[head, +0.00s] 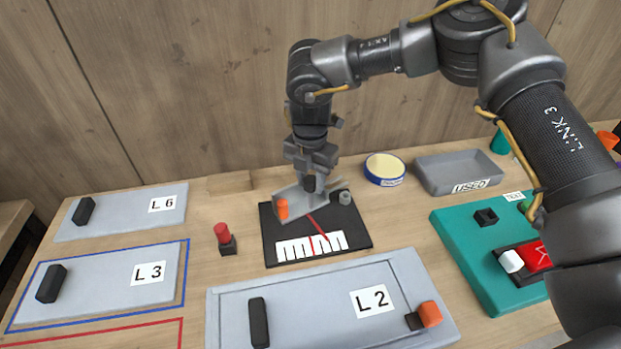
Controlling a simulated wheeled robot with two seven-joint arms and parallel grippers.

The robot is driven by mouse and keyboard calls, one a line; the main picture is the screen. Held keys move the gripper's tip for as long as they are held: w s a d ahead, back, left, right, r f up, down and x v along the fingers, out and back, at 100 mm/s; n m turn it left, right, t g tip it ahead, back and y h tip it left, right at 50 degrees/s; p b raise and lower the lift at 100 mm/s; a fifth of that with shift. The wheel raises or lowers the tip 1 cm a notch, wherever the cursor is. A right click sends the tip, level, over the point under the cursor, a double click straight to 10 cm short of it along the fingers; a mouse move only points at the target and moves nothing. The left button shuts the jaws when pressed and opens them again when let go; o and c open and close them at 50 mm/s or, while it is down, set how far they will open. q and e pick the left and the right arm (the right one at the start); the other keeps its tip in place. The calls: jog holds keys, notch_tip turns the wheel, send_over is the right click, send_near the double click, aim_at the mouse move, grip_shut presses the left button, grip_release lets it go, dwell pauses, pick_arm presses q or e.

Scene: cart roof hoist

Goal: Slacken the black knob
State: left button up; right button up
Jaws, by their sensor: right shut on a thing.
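My right gripper (310,183) comes down from above onto a black panel (362,236) near the back of the table. It is shut on a dark knob that is mostly hidden between its grey fingers; it appears to be the black knob. An orange knob (283,209) stands at the panel's left side and a grey knob (345,197) at its right. The panel has a white scale (297,249) with red needles (318,227). My left gripper is not in view.
A red-topped post (223,236) stands left of the panel. Grey plates L6 (125,212), L3 (110,287) and L2 (310,318) have black handles. A yellow-filled round dish (385,168), a grey USED tray (457,172) and a teal board (462,250) lie to the right.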

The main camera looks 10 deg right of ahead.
jog(key=n, duration=0.3)
jog(key=shift+n+p, duration=0.3)
jog(key=shift+p, duration=0.05)
jog(key=n, duration=0.4)
jog(key=shift+n, duration=0.3)
jog(key=n, duration=0.4)
jog(key=shift+n+p, duration=0.3)
jog(key=shift+p, duration=0.05)
jog(key=n, duration=1.3)
jog(key=shift+s+n, duration=0.1)
jog(key=shift+n, duration=0.2)
jog(key=n, duration=0.5)
jog(key=shift+f, duration=0.1)
jog(key=shift+n, duration=2)
jog(key=shift+s+f, duration=0.1)
